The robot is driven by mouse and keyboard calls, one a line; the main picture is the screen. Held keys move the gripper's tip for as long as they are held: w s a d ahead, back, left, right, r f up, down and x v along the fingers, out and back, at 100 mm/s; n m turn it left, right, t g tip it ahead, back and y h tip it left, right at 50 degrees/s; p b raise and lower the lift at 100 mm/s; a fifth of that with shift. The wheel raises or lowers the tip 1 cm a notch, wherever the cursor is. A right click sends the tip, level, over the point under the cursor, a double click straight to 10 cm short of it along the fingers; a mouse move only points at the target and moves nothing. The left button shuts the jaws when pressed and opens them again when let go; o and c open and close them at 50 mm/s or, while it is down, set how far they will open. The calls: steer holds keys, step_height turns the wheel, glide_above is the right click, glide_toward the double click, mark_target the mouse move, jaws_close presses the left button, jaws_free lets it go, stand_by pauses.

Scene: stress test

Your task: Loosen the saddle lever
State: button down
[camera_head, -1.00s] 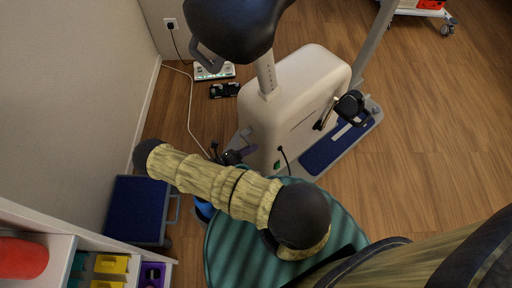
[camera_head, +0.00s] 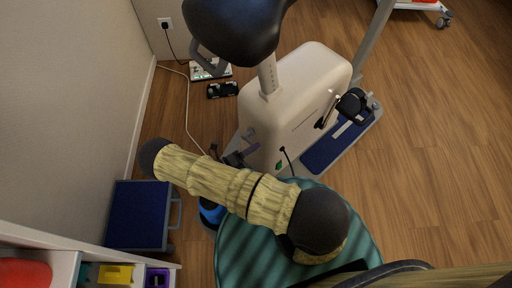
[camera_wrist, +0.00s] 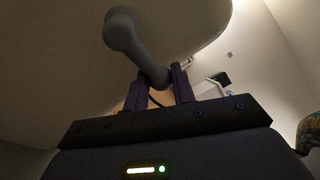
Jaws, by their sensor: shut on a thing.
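The exercise bike has a white body (camera_head: 312,90) and a black saddle (camera_head: 238,28) on a grey post (camera_head: 268,75). The saddle lever is grey with a round pivot end; in the wrist view the lever (camera_wrist: 132,42) slants down, its lower end between my gripper's dark purple fingers (camera_wrist: 160,88). My gripper is shut on that lower end. In the head view the lever (camera_head: 249,133) is small on the near side of the bike body, and my gripper (camera_head: 250,148) is beside it, low down, partly hidden by my wrist.
A green striped round top (camera_head: 240,260) lies below my arm. A blue case with a handle (camera_head: 138,215) stands by the left wall. Shelving with coloured bins (camera_head: 115,274) fills the lower left. A power strip (camera_head: 211,70) and cable lie behind.

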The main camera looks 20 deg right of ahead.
steer(key=shift+r, duration=0.1)
steer(key=c, duration=1.2)
jaws_free()
steer(key=v, duration=1.7)
steer(key=shift+s+a, duration=0.1)
steer(key=shift+a, duration=0.15)
steer(key=shift+r, duration=0.1)
step_height(320, 180, up, 34)
steer(key=p, duration=3.3)
